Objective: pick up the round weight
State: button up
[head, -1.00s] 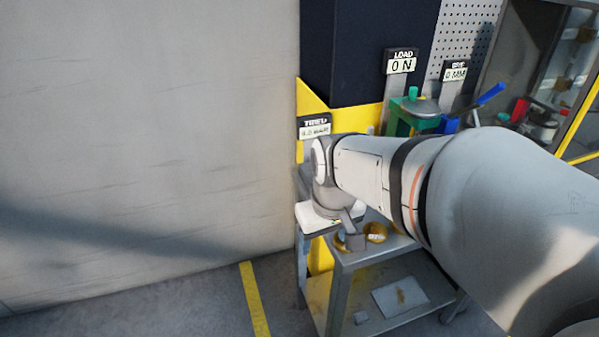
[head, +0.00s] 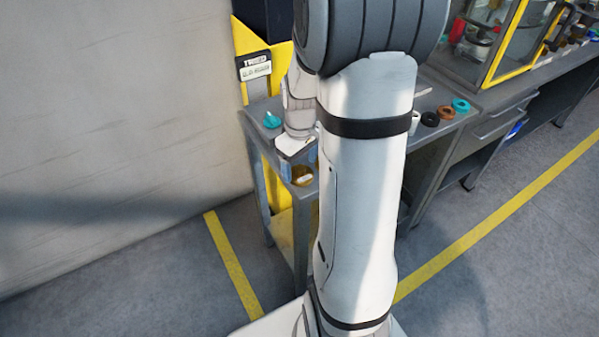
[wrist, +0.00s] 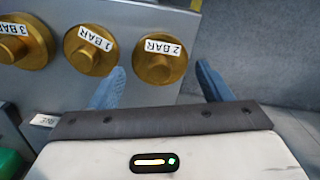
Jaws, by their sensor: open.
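Three round brass weights with centre knobs sit in a row on the grey bench top in the wrist view, labelled 3 BAR (wrist: 22,42), 1 BAR (wrist: 91,50) and 2 BAR (wrist: 159,60). My gripper (wrist: 160,76) is open and empty, with blue fingers apart. The 2 BAR weight lies between and just beyond the fingertips. The left fingertip shows close to the 1 BAR weight; I cannot tell whether it touches. In the head view a brass weight (head: 302,176) shows at the bench's front edge below my gripper (head: 299,162); my arm hides the others.
The bench edge (wrist: 240,20) runs close to the right of the 2 BAR weight, with floor beyond. Coloured rings (head: 446,112) lie on the bench right of my arm. A teal object (head: 272,120) stands left. A label display (head: 254,67) is behind.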

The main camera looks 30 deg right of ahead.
notch_tip(320, 180, down, 2)
jog(key=shift+f, duration=0.15)
jog(key=c, duration=0.9)
